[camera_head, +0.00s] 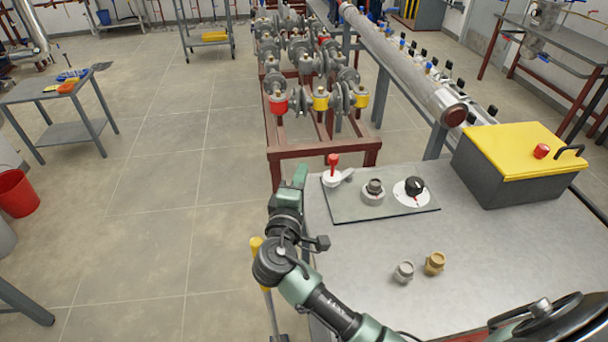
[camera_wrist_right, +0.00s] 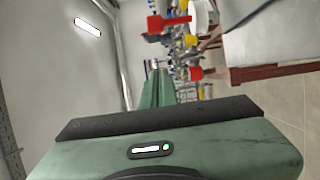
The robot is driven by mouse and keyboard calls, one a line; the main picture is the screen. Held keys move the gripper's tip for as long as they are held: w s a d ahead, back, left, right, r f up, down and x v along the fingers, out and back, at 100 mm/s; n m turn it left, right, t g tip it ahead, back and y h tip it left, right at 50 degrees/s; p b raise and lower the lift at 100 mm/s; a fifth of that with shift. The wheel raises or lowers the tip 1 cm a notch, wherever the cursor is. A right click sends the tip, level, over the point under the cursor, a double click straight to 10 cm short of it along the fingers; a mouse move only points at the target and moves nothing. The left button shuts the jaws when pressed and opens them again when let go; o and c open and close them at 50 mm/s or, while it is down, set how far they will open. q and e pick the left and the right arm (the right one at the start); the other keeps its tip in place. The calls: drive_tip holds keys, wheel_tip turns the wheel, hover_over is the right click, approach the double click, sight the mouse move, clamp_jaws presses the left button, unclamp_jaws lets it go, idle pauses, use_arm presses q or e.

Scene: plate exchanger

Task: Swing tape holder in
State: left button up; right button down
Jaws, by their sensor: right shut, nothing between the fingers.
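A grey panel (camera_head: 380,212) lies on the bench and carries three fittings. At its left is a white round piece (camera_head: 332,178) with an upright red handle (camera_head: 333,160) and a short grey arm. A grey fitting (camera_head: 374,188) is in the middle, and a black knob (camera_head: 414,186) on a white disc is at the right. I cannot tell which part is the tape holder. My right gripper (camera_head: 299,176) is shut and empty, just left of the red handle and apart from it. Its green fingers (camera_wrist_right: 157,88) fill the middle of the wrist view. My left gripper is not in view.
Two loose fittings, grey (camera_head: 404,271) and brass (camera_head: 435,263), stand on the bench (camera_head: 480,240). A dark box with a yellow lid (camera_head: 520,150) stands at the right. Behind the bench is a red-brown rack (camera_head: 325,150) with several valves.

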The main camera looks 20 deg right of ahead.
drive_tip(key=w+d+p, duration=0.2)
drive_tip(key=d+p, duration=0.1)
drive_tip(key=d, duration=0.3)
drive_tip(key=shift+w, duration=0.15)
drive_tip(key=shift+d, duration=0.1)
